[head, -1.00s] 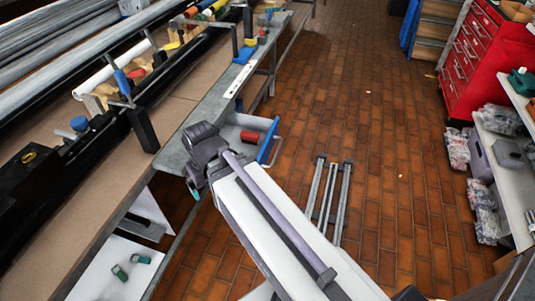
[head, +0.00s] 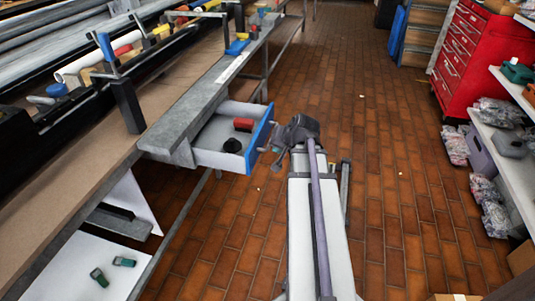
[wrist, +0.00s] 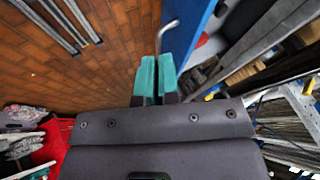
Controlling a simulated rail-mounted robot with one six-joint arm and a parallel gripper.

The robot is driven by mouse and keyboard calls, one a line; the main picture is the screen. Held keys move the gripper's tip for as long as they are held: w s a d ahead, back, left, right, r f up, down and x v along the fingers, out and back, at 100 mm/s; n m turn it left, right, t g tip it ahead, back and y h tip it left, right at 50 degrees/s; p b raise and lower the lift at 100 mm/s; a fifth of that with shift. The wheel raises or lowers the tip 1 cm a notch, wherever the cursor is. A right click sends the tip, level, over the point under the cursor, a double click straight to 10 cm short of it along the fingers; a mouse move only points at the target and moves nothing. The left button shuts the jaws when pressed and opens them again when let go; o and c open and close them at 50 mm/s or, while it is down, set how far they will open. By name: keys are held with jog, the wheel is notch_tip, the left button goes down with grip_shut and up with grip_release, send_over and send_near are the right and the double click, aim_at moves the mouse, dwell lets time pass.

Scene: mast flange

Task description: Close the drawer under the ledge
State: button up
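The drawer (head: 215,158) under the ledge (head: 200,112) stands open, its blue front (head: 262,137) out over the floor. A red block (head: 243,125) and a black round knob-like thing (head: 232,145) lie inside. My gripper (head: 272,152) is just outside the blue front, by its handle; my dark wrist partly hides it. In the wrist view, my two teal fingers (wrist: 157,60) are close together with a narrow gap.
The workbench (head: 100,175) with pipes and clamps runs along the left. A red tool cabinet (head: 475,55) and a shelf (head: 500,130) with bagged goods stand at the right. The brick floor between is mostly clear.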

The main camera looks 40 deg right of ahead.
aim_at(254, 155)
jog(key=b+x, duration=0.7)
jog(key=x, duration=0.3)
jog(key=shift+s+d+f, duration=0.1)
jog(key=shift+s, duration=0.1)
grip_shut()
jog(key=w+a, duration=0.1)
jog(key=w+a+r, duration=0.1)
jog(key=w, duration=0.1)
jog(key=shift+a+p, duration=0.3)
jog(key=shift+p, duration=0.05)
